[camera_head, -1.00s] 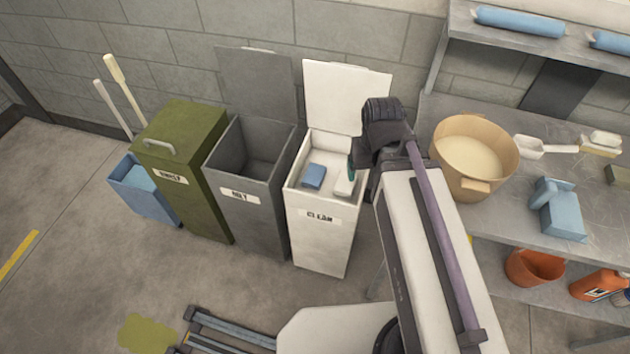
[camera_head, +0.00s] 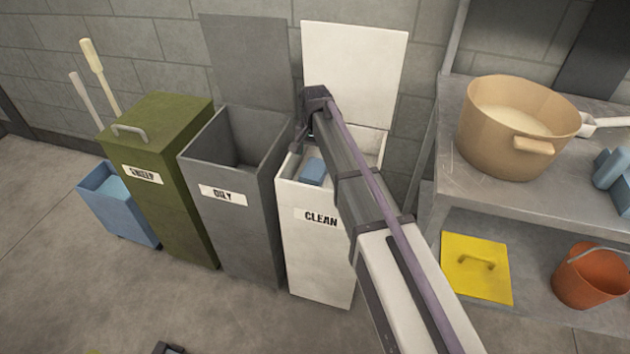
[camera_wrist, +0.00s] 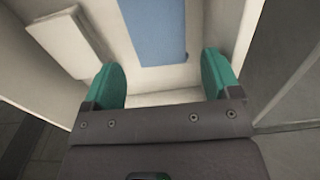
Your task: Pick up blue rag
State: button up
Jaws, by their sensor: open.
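The blue rag (camera_head: 313,171) lies folded flat inside the white bin labelled CLEAN (camera_head: 318,250). In the wrist view the rag (camera_wrist: 155,28) is a blue rectangle at the top middle, partly cut off by the frame edge. My gripper (camera_wrist: 163,75) is open, with two green fingers apart and nothing between them. It is over the bin opening, and the rag lies beyond the fingertips, roughly in line with the gap. In the head view my arm hides part of the bin, and the fingertips are hard to make out.
A white block (camera_wrist: 68,40) lies beside the rag. The raised white lid (camera_head: 355,65) stands behind the bin. A grey OILY bin (camera_head: 235,225) and a closed green bin (camera_head: 160,180) stand left. A metal shelf (camera_head: 450,185) with a tan pot (camera_head: 515,125) is right.

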aim_at(315, 168)
jog(key=f+b, duration=0.5)
jog(key=f, duration=0.2)
jog(key=shift+s+f+b, duration=0.2)
jog(key=shift+b, duration=0.15)
jog(key=shift+r, duration=0.25)
jog(key=c, duration=0.7)
jog(key=shift+r+p, duration=0.1)
jog(key=shift+p, duration=0.2)
